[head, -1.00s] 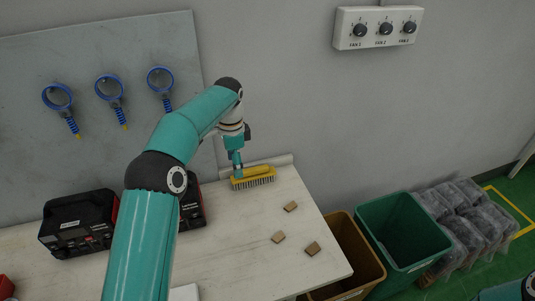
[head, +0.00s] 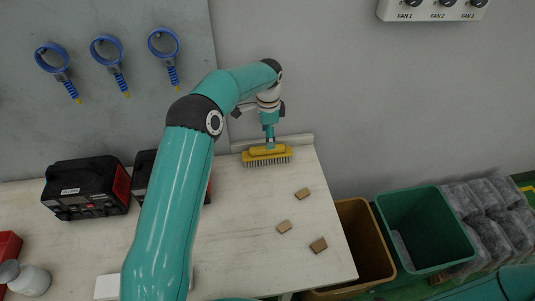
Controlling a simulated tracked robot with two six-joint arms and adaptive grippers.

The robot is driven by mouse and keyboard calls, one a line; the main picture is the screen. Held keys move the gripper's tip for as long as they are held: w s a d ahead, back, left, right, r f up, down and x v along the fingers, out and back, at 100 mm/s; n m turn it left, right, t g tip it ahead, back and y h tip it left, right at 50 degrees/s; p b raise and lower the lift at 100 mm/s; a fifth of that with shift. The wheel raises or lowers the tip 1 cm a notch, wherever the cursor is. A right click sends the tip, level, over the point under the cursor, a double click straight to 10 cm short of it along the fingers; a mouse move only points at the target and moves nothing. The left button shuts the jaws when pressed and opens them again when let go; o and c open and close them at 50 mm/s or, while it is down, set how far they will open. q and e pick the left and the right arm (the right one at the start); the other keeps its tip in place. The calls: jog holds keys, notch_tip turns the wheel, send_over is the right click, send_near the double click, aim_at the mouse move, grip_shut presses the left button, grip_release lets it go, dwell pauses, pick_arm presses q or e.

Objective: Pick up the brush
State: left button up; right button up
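The brush (head: 281,154) has a yellow block with bristles pointing down. It sits at the back edge of the white table, by the wall, in the head view. My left gripper (head: 269,140) points down at the middle of the brush's top, at or just touching it. Its fingers are small and seen edge-on, so I cannot tell whether they are closed on the brush. Part of my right arm shows at the lower right; its gripper is outside the view.
The white table (head: 245,215) bears several small brown blocks, including one (head: 318,245), and black-red devices (head: 88,188). A brown bin (head: 368,240) and a green bin (head: 425,225) stand to its right. Blue ring tools (head: 107,50) hang on the wall panel.

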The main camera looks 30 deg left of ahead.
aim_at(267, 151)
pick_arm(q)
notch_tip(267, 151, down, 2)
jog(key=shift+s+f, duration=0.1)
jog(key=shift+f, duration=0.1)
notch_tip(267, 151, down, 5)
jog(key=shift+s+r+p, duration=0.15)
jog(key=shift+r+p, duration=0.05)
jog(key=shift+p, duration=0.95)
jog(key=shift+f, duration=0.35)
jog(key=c, duration=1.1)
jog(key=shift+o, duration=0.2)
jog(key=shift+r, duration=0.2)
